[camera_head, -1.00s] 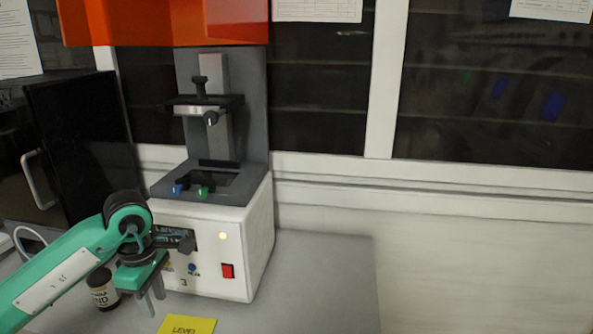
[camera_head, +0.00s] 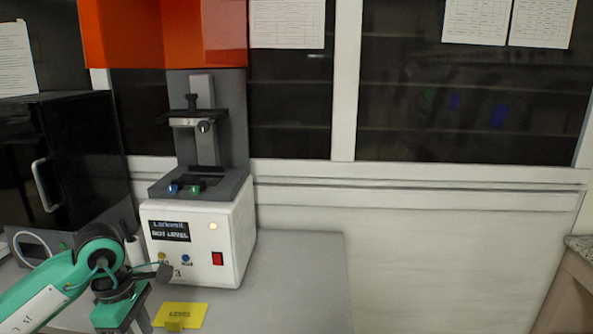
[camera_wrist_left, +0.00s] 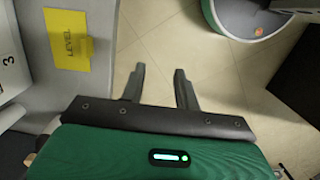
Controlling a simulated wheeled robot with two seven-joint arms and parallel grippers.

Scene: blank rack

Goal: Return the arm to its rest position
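My left arm comes in from the lower left of the head view, low in front of the machine. My left gripper (camera_head: 142,322) points down near the table's front edge, partly cut off by the frame. In the left wrist view its two fingers (camera_wrist_left: 160,88) are apart with nothing between them, over the floor just off the table edge. My right gripper is not in view.
A white machine (camera_head: 205,240) with an orange hood (camera_head: 165,35) reads "NOT LEVEL". A yellow "LEVEL" card (camera_head: 190,312) lies on the grey table (camera_head: 295,290). A black cabinet (camera_head: 70,160) stands left. The table right of the machine is clear.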

